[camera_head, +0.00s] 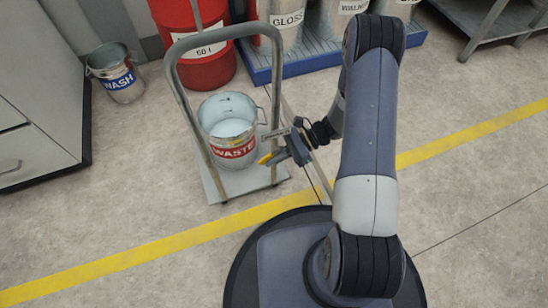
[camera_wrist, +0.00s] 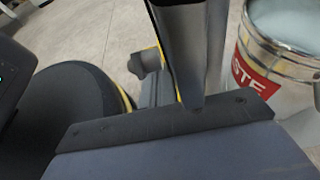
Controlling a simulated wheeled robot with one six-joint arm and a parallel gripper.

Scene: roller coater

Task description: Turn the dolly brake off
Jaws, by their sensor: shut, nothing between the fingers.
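The dolly (camera_head: 212,178) stands on the floor with its tall grey tube handle (camera_head: 171,75) upright. A waste bucket (camera_head: 231,148) with a red label sits on its plate; part of it also shows in the wrist view (camera_wrist: 285,65). My gripper (camera_head: 276,147) is shut and empty, low at the dolly's right side, beside the bucket. A small yellow-tipped piece (camera_head: 266,158) shows next to it; I cannot tell whether it is the brake lever. In the wrist view my dark gripper parts (camera_wrist: 192,55) cover much of the picture and hide what lies behind them.
A wash bucket (camera_head: 115,73) stands on the floor at the left by a grey cabinet (camera_head: 35,105). A red drum (camera_head: 200,62) and a blue pallet with containers (camera_head: 262,72) stand behind the dolly. A yellow line (camera_head: 150,249) crosses the floor. Open floor lies at the right.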

